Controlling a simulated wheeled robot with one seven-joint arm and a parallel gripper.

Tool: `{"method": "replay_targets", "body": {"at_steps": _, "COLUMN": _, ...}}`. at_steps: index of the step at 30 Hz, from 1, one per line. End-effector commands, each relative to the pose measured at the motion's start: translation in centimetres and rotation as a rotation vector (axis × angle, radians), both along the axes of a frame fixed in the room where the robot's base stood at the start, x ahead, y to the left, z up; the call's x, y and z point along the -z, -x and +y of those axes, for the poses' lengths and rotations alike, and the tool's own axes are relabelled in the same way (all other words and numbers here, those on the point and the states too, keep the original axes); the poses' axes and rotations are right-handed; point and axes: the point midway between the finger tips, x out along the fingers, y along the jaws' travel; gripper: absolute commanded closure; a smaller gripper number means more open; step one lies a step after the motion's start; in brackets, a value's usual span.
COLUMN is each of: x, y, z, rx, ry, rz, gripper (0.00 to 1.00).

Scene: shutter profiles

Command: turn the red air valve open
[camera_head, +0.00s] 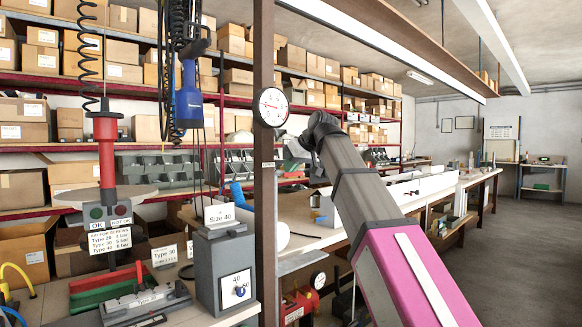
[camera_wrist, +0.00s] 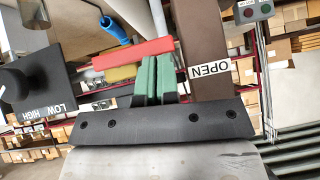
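The red bar-shaped handle (camera_wrist: 125,54) shows in the wrist view, lying nearly level across the middle. A dull yellow part (camera_wrist: 121,73) shows just below it in the picture. A white "OPEN" label (camera_wrist: 209,68) is upside down on the brown post to the right of the handle. My gripper (camera_wrist: 155,62) has green fingers standing close together at the right end of the red handle. They look shut with nothing clearly between them. I cannot tell whether they touch the handle. In the head view my gripper and the handle are hidden or out of sight.
The brown post (camera_head: 265,190) with a round gauge (camera_head: 272,107) stands left of my arm. A hanging blue tool (camera_head: 189,97) and a red tool (camera_head: 106,150) are further left. A "LOW HIGH" knob plate (camera_wrist: 40,90) is at left in the wrist view. Open floor lies right.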

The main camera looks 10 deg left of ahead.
Motion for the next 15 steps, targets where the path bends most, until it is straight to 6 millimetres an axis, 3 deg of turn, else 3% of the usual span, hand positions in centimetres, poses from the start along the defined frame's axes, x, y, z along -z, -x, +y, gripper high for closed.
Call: {"method": "replay_targets", "body": {"at_steps": 15, "x": 0.8, "y": -1.3, "z": -1.0, "rx": 0.005, "ry": 0.006, "rz": 0.0, "gripper": 1.0}}
